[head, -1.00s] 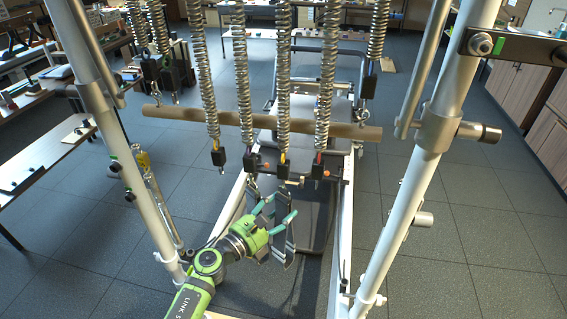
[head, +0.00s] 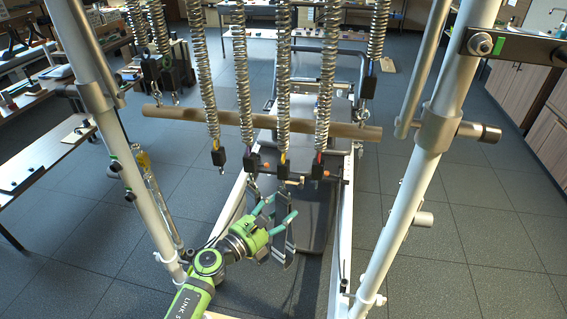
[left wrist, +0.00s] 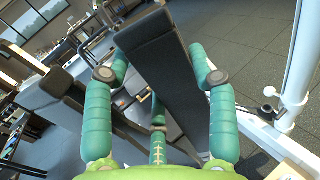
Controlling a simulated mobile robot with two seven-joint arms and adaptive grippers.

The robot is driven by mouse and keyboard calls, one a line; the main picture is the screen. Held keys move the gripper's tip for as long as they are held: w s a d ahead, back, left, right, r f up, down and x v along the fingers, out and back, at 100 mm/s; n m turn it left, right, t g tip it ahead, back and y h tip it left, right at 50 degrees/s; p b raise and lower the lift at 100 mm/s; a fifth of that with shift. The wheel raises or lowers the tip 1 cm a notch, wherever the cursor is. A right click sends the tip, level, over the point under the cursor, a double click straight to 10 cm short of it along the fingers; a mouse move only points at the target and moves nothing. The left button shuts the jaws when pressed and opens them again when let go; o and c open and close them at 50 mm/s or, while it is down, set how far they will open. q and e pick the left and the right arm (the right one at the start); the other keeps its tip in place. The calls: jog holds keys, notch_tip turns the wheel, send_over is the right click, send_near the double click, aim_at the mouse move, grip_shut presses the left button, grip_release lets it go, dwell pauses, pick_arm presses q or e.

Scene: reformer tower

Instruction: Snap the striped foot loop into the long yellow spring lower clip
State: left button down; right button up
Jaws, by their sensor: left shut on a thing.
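My left gripper (head: 279,213), green with teal fingers, is shut on a dark grey strap loop (head: 289,238), which hangs down past the fingers. In the left wrist view the dark strap (left wrist: 168,75) stands between the two teal fingers; I cannot make out clear stripes. Several long coil springs hang above, ending in black blocks. Yellow shows at the lower end of one middle spring (head: 283,120) and of the leftmost one in this row (head: 204,90). A silver clip (head: 253,189) hangs just above and left of my fingers, apart from the strap. My right gripper is out of view.
A wooden bar (head: 190,116) runs across behind the springs. White tower posts stand at left (head: 140,190) and right (head: 405,200). White reformer rails (head: 340,225) flank the arm.

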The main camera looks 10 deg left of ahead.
pick_arm(q)
jog(key=shift+f, duration=0.15)
jog(key=shift+c, duration=1.9)
grip_release()
jog(key=shift+o, duration=0.4)
